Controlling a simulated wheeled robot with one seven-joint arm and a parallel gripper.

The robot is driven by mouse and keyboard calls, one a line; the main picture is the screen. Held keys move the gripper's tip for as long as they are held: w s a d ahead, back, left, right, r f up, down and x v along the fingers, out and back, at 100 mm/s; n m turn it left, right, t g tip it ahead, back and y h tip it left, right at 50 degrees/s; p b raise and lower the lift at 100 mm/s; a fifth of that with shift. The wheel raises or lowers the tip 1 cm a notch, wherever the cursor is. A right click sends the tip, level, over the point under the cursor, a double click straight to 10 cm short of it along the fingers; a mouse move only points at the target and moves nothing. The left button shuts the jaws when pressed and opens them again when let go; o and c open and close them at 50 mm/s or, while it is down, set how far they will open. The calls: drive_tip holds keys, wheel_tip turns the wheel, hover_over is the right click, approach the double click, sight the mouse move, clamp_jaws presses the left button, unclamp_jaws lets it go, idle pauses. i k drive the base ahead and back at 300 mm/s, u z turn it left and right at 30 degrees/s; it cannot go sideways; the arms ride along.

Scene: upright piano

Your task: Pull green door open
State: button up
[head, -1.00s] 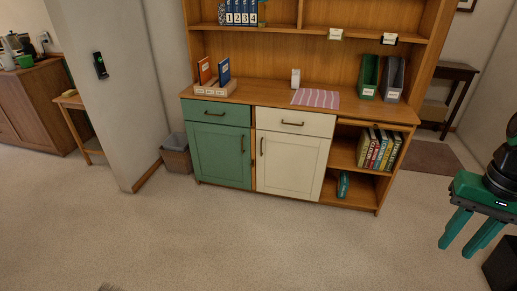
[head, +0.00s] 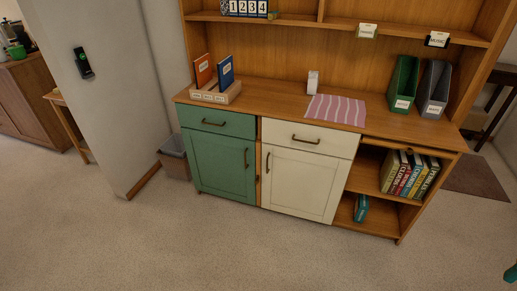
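The green door (head: 218,166) is at the lower left of the wooden cabinet in the head view. It looks shut, flush with the cabinet front. Its dark upright handle (head: 246,158) is near the door's right edge. A green drawer (head: 217,122) with a dark horizontal handle sits above it. Only a small teal part of my gripper (head: 511,273) shows at the lower right edge of the view. It is far to the right of the green door and apart from it. The rest of the gripper is out of frame, so its opening is hidden.
A cream door (head: 302,184) and cream drawer (head: 308,137) adjoin the green ones on the right. Open shelves with books (head: 410,175) are further right. A grey bin (head: 174,157) stands left of the cabinet, beside a wall. The carpet in front (head: 220,245) is clear.

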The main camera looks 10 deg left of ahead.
sight(221, 165)
drive_tip(key=u, duration=0.25)
drive_tip(key=i, duration=1.05)
drive_tip(key=u, duration=1.1)
drive_tip(key=i, duration=0.45)
drive_tip(key=u, duration=0.25)
